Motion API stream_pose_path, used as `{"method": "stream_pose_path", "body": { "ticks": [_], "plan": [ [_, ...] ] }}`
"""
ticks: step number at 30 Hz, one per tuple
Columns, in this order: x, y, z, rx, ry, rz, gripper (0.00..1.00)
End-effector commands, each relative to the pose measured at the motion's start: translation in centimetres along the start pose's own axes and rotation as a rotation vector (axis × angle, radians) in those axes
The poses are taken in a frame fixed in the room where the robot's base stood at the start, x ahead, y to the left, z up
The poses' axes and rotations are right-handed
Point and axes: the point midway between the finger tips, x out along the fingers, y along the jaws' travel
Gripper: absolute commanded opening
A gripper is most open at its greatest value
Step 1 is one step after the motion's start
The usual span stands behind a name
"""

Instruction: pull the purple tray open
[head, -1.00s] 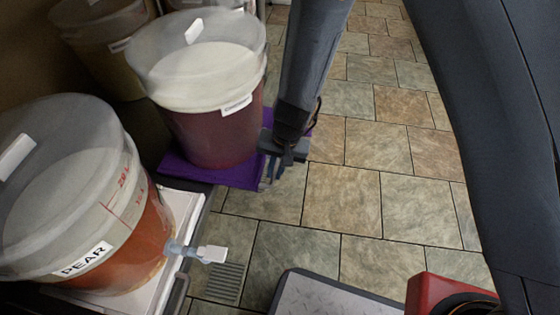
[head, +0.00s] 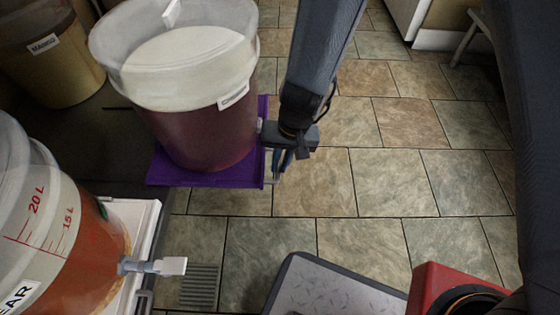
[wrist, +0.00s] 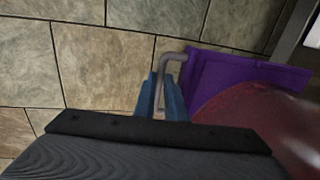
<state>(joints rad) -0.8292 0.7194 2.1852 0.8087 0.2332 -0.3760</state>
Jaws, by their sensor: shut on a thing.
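The purple tray (head: 214,180) sticks out from the dark shelf on the left, over the tiled floor. A bucket of dark red liquid (head: 205,135) with a whitish upper part stands on it; its label is too small to read surely. A grey metal bar handle (wrist: 165,68) is fixed to the tray's front edge. My gripper (head: 281,166) is at this handle, its blue fingers shut on it. In the wrist view, the fingers (wrist: 161,98) lie on either side of the handle bar, and the purple tray (wrist: 240,75) is to their right.
A pear bucket (head: 60,240) with a tap (head: 150,266) stands on a white tray (head: 145,225) at the lower left. A mango bucket (head: 62,70) is at the back left. A floor grate (head: 200,288) lies below. Tiled floor (head: 390,180) is open to the right.

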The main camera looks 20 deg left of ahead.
Motion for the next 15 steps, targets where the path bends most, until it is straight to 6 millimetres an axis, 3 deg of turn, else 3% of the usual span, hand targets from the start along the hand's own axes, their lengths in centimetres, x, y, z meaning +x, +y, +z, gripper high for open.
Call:
{"method": "stream_pose_path", "body": {
  "ticks": [4, 5, 8, 15],
  "plan": [
    [-0.04, 0.09, -0.15, 0.001, 0.004, 0.001, 0.0],
    [-0.04, 0.1, -0.15, 0.001, 0.004, 0.001, 0.12],
    [-0.04, 0.11, -0.13, 0.002, 0.003, 0.0, 0.29],
    [-0.03, 0.07, -0.06, 0.002, 0.001, 0.0, 0.29]
  ]
}}
